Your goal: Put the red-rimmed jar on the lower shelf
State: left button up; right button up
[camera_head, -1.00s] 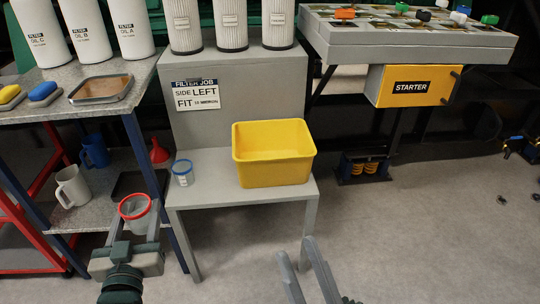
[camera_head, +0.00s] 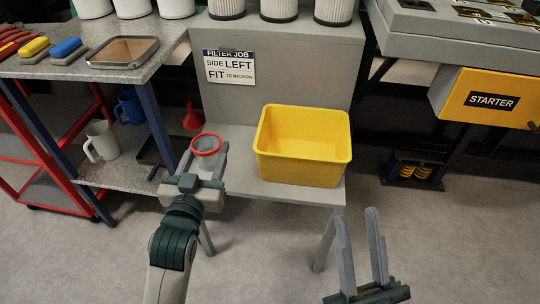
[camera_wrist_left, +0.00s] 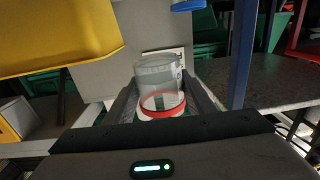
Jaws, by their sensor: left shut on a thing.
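The red-rimmed jar (camera_head: 206,144) is a clear jar, held between the fingers of my left gripper (camera_head: 205,160), which is shut on it. In the head view it is in front of the grey bench, right of the lower shelf (camera_head: 112,172). The left wrist view shows the clear jar (camera_wrist_left: 157,78) with its red rim toward the camera. The lower shelf is speckled grey and sits under the left table. My right gripper (camera_head: 358,218) is open and empty, low in front of the bench.
A yellow bin (camera_head: 303,168) sits on the bench. A blue rim (camera_wrist_left: 187,5) shows in the wrist view.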

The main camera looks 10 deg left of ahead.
pick_arm(q)
jog(key=w+d+f+m+h, duration=0.1)
jog(key=w+d+f, duration=0.1)
jog(key=w, duration=0.7)
jog(key=shift+w+d+f+h, duration=0.15)
jog(key=shift+w+f+h, duration=0.15)
jog(key=shift+w, duration=0.05)
pick_arm(e)
jog(key=shift+a+f, duration=0.1)
jog(key=shift+f, duration=0.05)
